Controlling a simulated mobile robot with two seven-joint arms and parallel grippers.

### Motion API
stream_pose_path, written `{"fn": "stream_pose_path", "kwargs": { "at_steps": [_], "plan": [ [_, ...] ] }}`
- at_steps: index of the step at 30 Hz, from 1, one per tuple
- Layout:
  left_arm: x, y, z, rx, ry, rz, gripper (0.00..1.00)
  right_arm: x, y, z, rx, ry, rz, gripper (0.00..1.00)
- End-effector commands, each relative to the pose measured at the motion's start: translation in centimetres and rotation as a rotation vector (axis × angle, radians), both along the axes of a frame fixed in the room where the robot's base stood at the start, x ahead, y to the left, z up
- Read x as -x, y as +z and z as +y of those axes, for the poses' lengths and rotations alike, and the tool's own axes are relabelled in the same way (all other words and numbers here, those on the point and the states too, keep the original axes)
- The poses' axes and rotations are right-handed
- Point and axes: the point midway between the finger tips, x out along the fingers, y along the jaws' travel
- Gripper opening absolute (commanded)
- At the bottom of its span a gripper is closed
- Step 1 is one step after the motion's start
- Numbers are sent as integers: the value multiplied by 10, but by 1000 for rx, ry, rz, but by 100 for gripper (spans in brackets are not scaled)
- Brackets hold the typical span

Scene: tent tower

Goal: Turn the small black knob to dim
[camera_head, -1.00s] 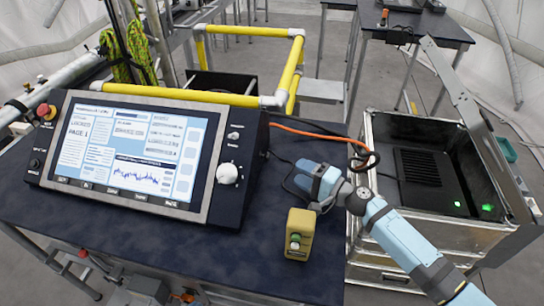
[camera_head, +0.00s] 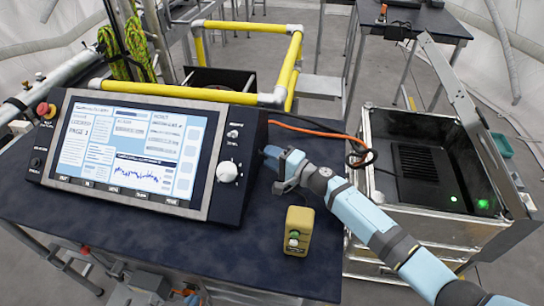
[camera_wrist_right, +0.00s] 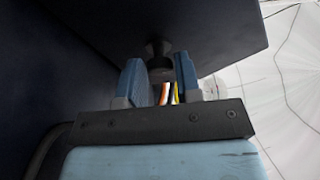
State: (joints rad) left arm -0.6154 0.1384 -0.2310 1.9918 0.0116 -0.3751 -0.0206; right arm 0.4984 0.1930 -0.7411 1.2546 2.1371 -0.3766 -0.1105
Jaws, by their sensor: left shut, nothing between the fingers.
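The console (camera_head: 225,205) stands on the dark table with its lit screen facing me. My right gripper (camera_head: 272,168) is beside the console's right side wall, coming from the right. In the right wrist view its blue fingers (camera_wrist_right: 160,80) are apart, and a small black knob (camera_wrist_right: 158,52) on the dark panel shows just beyond and between their tips. I cannot tell whether the fingers touch it. This knob is not visible in the head view. Another small dark knob (camera_head: 36,163) is on the console's left front edge. My left gripper is not in view.
A white knob (camera_head: 228,171) is on the console's front right. A yellow button box (camera_head: 298,231) stands on the table near my right arm. Orange and black cables (camera_head: 320,133) run behind the gripper. An open metal case (camera_head: 440,240) stands at the right.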

Motion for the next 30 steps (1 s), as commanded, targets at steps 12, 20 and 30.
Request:
{"fn": "stream_pose_path", "kwargs": {
  "at_steps": [12,20,30],
  "plan": [
    [0,6,-1,1,-2,0,0,0,2,0,-6,0,26,4],
    [-1,31,3,-6,5,-8,0,0,7,0,-31,-2,160,4],
    [3,59,9,-13,20,-5,0,-1,7,-1,-89,-1,459,4]
  ]
}}
